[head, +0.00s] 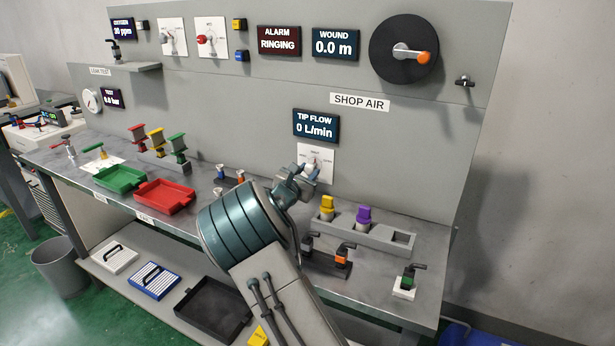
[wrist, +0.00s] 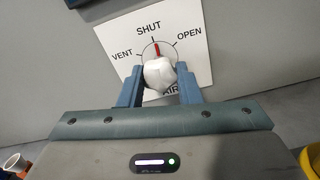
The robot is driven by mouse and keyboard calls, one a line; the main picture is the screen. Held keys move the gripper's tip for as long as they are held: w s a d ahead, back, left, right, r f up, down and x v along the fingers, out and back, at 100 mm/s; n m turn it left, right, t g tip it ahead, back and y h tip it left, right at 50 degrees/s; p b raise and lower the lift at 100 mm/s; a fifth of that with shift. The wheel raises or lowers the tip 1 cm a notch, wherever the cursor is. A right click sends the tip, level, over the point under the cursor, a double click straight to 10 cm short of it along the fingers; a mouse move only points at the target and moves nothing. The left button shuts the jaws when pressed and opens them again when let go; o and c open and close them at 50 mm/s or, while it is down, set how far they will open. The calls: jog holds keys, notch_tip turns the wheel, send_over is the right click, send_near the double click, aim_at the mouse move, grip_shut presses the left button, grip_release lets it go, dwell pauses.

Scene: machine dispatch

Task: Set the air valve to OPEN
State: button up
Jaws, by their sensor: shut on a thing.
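The air valve is a white knob (wrist: 160,75) with a red pointer on a white plate (wrist: 194,62) marked VENT, SHUT and OPEN, with AIR partly hidden below. The pointer is at SHUT. In the wrist view my gripper (wrist: 160,80) has its two blue fingers on either side of the knob, shut on it. In the head view the plate (head: 317,153) is on the wall panel under the TIP FLOW display (head: 316,125), which reads 0 L/min. My gripper (head: 308,172) covers part of the plate there.
Below the valve stands a grey rack (head: 375,234) with a yellow knobbed piece (head: 327,207) and a purple one (head: 363,215). A red tray (head: 165,196) and a green tray (head: 119,179) lie left on the bench. A reel (head: 403,49) is mounted upper right.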

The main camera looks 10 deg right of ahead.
jog(key=m+b, duration=0.1)
jog(key=b, duration=0.2)
jog(key=f+m+b, duration=0.1)
jog(key=b, duration=0.2)
jog(key=shift+m, duration=0.4)
jog(key=m+b, duration=0.4)
jog(key=b, duration=0.4)
jog(key=m+b, duration=0.1)
jog(key=b, duration=0.1)
jog(key=m+b, duration=0.2)
jog(key=b, duration=0.1)
jog(key=shift+r+b, duration=0.25)
jog(key=shift+b, duration=0.05)
jog(key=shift+r+m+b, duration=0.15)
jog(key=shift+m+b, duration=0.55)
jog(key=shift+r, duration=0.1)
jog(key=o, duration=1)
jog(key=shift+c, duration=0.2)
jog(key=shift+a, duration=0.1)
